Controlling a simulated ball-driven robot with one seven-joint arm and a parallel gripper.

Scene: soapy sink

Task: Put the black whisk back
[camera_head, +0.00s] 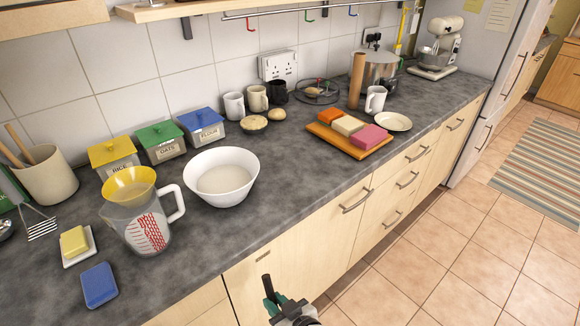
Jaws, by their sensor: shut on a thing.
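My gripper (276,309) shows at the bottom edge, low in front of the cabinet doors and below the counter edge. It is shut on a dark, upright handle, which I take for the black whisk (267,284). Only a short dark piece of it shows; no wire loops can be made out, and the rest is hidden or out of frame. The wall rail (290,10) runs along the top with a red hook (250,24), a green hook (309,15) and a blue hook (352,10), all bare. A yellow utensil (401,32) hangs at its right end.
The grey counter (290,185) holds a measuring jug (147,228) with a yellow funnel, a white bowl (222,190), canisters and mugs. Coloured blocks lie on an orange board (325,133); a steel pot (379,72) stands behind.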

